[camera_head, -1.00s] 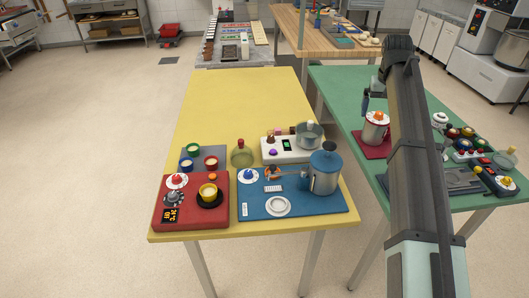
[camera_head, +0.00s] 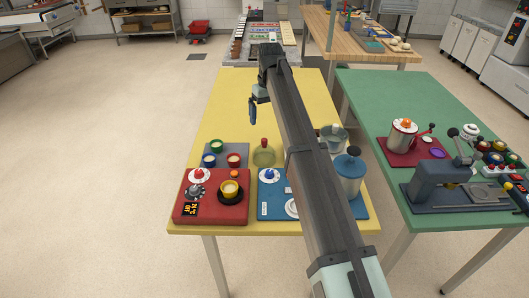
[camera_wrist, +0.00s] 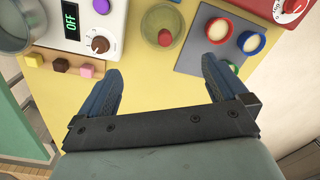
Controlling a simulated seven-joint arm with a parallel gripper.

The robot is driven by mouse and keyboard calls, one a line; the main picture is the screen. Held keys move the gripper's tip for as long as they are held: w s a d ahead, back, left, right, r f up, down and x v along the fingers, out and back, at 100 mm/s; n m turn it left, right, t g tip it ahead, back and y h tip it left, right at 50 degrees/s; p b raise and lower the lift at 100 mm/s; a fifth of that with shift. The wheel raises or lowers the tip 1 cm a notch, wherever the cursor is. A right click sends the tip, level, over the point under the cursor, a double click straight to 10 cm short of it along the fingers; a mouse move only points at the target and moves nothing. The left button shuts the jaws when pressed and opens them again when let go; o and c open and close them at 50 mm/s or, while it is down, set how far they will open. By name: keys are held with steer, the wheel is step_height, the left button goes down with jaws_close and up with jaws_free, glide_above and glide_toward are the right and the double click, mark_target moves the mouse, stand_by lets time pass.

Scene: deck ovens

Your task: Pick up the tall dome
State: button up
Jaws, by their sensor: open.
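The tall dome looks to be the see-through olive dome (camera_head: 264,154) with a red knob, upright on the yellow table. It shows whole in the head view, just left of my arm. In the wrist view the dome (camera_wrist: 158,18) is at the top middle, beyond my fingertips and roughly centred between them. My gripper (camera_wrist: 161,67) is open and empty, with its two blue fingers apart. In the head view my gripper (camera_head: 253,110) hangs over the yellow table, up the picture from the dome and apart from it.
A grey mat (camera_wrist: 208,12) with several coloured-rim cups lies beside the dome. A white device (camera_wrist: 81,25) with a display stands on its other side, with small blocks in front. A red unit (camera_head: 213,208) and a blue pot (camera_head: 350,170) stand nearer. My arm hides part of the table.

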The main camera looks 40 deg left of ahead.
mark_target(265, 147)
steer(key=f, duration=0.8)
steer(key=shift+s+a+f, duration=0.1)
steer(key=shift+s+f, duration=0.2)
steer(key=shift+f, duration=0.05)
steer(key=f, duration=0.4)
steer(key=shift+s+d, duration=0.2)
steer(key=shift+s, duration=0.15)
steer(key=shift+f, duration=0.55)
steer(key=c, duration=0.6)
